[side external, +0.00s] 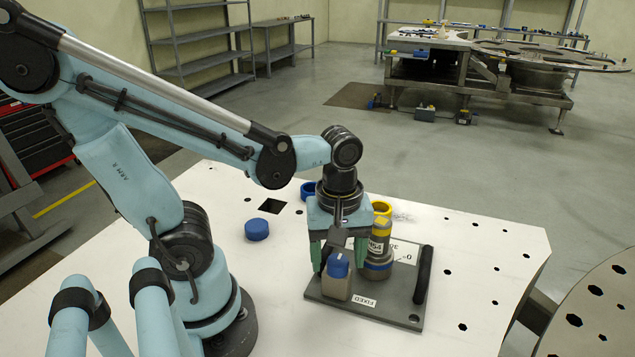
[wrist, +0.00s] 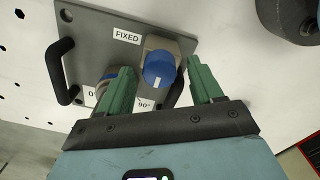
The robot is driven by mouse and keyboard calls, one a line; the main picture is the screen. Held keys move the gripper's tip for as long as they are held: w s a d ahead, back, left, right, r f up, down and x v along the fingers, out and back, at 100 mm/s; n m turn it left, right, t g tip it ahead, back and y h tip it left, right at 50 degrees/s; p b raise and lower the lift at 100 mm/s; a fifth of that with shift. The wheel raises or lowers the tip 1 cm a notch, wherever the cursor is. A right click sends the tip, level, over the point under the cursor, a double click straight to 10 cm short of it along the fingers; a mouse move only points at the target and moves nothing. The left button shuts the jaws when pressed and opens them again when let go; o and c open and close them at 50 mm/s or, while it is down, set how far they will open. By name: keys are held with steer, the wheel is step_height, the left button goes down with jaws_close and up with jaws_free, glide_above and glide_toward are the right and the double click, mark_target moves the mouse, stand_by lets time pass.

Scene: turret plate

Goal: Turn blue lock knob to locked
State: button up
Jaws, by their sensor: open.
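The blue lock knob (side external: 338,265) sits on a grey block on the dark grey plate (side external: 385,313); it also shows in the wrist view (wrist: 160,69). A white mark on the knob points toward the 90° label (wrist: 144,104) side, at the bottom of the wrist picture. My gripper (side external: 338,257) is open, pointing down at the knob. In the wrist view its green fingertips (wrist: 158,70) lie on either side of the knob with gaps; I cannot tell whether they reach its height. The 0° label (wrist: 90,96) is partly hidden by the left finger.
A black handle (side external: 423,275) rises at the plate's right edge.

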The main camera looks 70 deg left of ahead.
steer(key=shift+f, duration=0.1)
steer(key=c, duration=1.1)
steer(key=shift+o, duration=0.2)
steer(key=shift+m, duration=0.4)
steer(key=m, duration=0.3)
steer(key=shift+m, duration=0.4)
steer(key=m, duration=0.4)
steer(key=shift+w, duration=0.1)
steer(key=m, duration=0.9)
steer(key=shift+d, duration=0.1)
steer(key=shift+m, duration=0.3)
